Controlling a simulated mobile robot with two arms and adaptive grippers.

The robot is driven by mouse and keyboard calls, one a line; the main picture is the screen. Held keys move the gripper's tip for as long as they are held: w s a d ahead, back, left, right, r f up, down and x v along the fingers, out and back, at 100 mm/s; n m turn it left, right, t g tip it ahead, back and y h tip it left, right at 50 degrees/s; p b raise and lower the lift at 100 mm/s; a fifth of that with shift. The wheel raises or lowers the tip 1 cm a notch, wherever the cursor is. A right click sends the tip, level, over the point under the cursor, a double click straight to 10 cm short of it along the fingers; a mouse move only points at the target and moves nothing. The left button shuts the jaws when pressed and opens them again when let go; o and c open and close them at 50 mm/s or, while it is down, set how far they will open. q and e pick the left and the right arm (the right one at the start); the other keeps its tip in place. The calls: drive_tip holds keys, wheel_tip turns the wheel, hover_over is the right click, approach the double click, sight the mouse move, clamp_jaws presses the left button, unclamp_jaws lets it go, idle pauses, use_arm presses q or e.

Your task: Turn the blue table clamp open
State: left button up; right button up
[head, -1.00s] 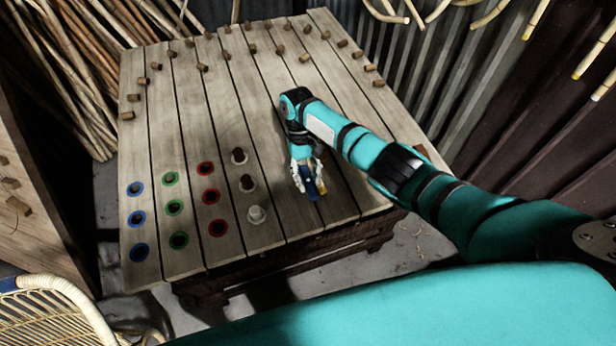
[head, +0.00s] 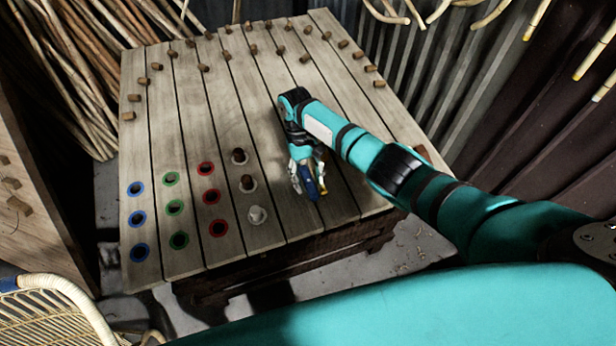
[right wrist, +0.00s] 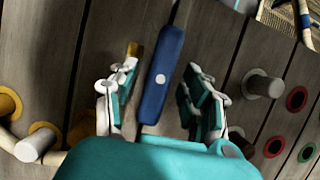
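The blue table clamp (head: 309,186) is a short blue bar with a pale pin at its middle, near the table's front right. In the right wrist view the clamp bar (right wrist: 163,70) runs lengthwise between the fingers. My right gripper (head: 306,172) is over it. In the right wrist view the fingers of this gripper (right wrist: 163,82) are apart, with a visible gap on each side of the bar. A small yellow part (right wrist: 134,49) shows beside the left fingertip. Part of the clamp is hidden by the gripper in the head view. My left gripper is not in view.
The plank table (head: 285,225) has blue, green and red ringed holes at left and pale-ringed pegs (head: 257,214) left of the gripper. Several wooden blocks line its far part. A rattan chair (head: 50,310) stands front left. The table's middle is clear.

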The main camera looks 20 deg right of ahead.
drive_tip(key=v, duration=1.2)
idle(0.3)
